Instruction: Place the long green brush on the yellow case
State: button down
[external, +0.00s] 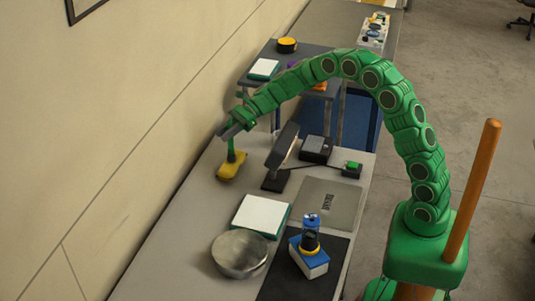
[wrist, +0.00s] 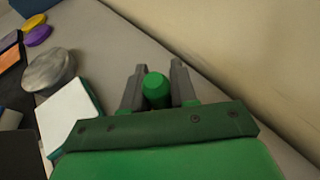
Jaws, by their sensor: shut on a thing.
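The long green brush (external: 231,149) stands roughly upright in the external view. Its lower end is at the top of the yellow case (external: 232,168); I cannot tell whether it touches or hangs just above. The yellow case lies on the grey bench near the wall. My gripper (external: 228,131) is shut on the brush's upper part. In the wrist view the green round end of the brush (wrist: 155,90) sits between the two grey fingers of my gripper (wrist: 158,82). The yellow case is hidden in that view.
A black stand (external: 283,155) is right of the case. A round grey metal bowl (external: 240,254), a white-topped green box (external: 262,215) and a blue-and-white box (external: 308,260) are on the near bench (external: 180,240). The wall is close on the left.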

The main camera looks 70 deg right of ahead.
jog(key=c, duration=0.9)
grip_release()
jog(key=shift+f, duration=0.1)
jog(key=v, duration=1.2)
jog(key=shift+r, duration=0.2)
jog(key=shift+a, duration=0.1)
